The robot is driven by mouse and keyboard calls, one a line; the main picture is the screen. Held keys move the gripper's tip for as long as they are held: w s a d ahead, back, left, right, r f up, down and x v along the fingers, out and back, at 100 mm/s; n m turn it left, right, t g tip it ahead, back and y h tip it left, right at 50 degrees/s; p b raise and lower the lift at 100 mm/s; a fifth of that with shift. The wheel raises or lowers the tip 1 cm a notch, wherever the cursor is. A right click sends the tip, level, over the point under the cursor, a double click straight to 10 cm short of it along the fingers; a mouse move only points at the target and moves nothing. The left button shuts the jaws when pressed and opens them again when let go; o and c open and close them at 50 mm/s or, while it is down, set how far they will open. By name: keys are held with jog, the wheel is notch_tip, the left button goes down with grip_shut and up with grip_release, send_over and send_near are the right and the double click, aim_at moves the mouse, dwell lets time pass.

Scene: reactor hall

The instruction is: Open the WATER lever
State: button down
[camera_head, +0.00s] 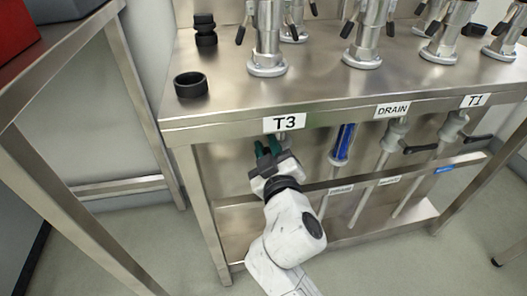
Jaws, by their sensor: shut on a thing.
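My gripper (270,160), with dark green fingers, is under the bench's front edge, below the T3 label. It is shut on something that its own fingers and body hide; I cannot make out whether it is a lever. A pipe with a blue sleeve (343,143) hangs just right of the gripper, and no lever handle shows clearly on it. Further right, a black lever (421,148) sticks out from the middle pipe, and another black lever (477,138) from the right pipe. The small labels on the lower rail are too small to read, so I cannot tell which lever is WATER.
The steel bench (230,105) carries several metal fittings with black handles and a black ring (191,85). Its front bears T3 (284,124), DRAIN (392,110) and T1 (473,101) labels. A lower rail (400,178) crosses beneath. Another metal table stands left.

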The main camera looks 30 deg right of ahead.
jog(key=shift+d+m, duration=0.2)
jog(key=shift+m, duration=0.1)
jog(key=c, duration=1)
grip_release()
jog(key=shift+r, duration=0.1)
jog(key=shift+c, duration=0.2)
jog(key=shift+s, duration=0.1)
jog(key=v, duration=1)
jog(key=shift+s+a+p, duration=0.15)
jog(key=shift+s+p, duration=0.2)
jog(key=shift+c, duration=0.2)
